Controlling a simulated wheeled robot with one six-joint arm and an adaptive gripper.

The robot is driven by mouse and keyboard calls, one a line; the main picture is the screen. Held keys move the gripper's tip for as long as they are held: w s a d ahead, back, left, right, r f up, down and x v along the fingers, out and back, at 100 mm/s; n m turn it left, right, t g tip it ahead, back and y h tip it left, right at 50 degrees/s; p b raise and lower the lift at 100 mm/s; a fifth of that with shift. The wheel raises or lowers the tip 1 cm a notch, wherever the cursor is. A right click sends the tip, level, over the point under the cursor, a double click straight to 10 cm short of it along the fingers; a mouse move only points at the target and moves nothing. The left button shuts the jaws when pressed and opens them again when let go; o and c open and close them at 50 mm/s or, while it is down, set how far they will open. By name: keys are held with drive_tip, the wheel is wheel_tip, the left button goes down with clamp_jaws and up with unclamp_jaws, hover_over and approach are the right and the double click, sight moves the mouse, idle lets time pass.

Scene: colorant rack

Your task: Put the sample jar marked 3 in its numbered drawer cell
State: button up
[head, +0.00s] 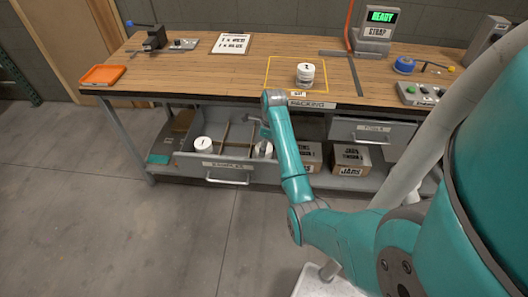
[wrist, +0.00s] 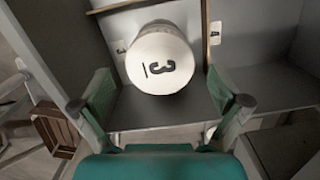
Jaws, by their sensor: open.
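The sample jar marked 3 (wrist: 165,62) is a white-lidded cylinder standing in a cell of the open drawer (head: 228,170). In the head view the jar (head: 263,149) sits in the drawer's right part, partly hidden by my arm. My gripper (wrist: 160,88) is open, with its two green fingers spread on either side of the jar and a visible gap to each. In the head view my gripper (head: 256,126) is over the drawer's right side, mostly hidden behind my arm.
Another white jar (head: 203,144) stands in the drawer's left cell. A third jar (head: 305,76) stands on the wooden bench (head: 190,75) inside a yellow outline. Wooden dividers (head: 226,132) split the drawer. Cardboard boxes (head: 350,158) sit on the lower shelf. A closed drawer (head: 372,130) is at right.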

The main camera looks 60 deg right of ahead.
drive_tip(key=r, duration=0.6)
drive_tip(key=shift+s+d+r, duration=0.1)
drive_tip(key=shift+s+r, duration=0.05)
drive_tip(key=shift+s, duration=0.2)
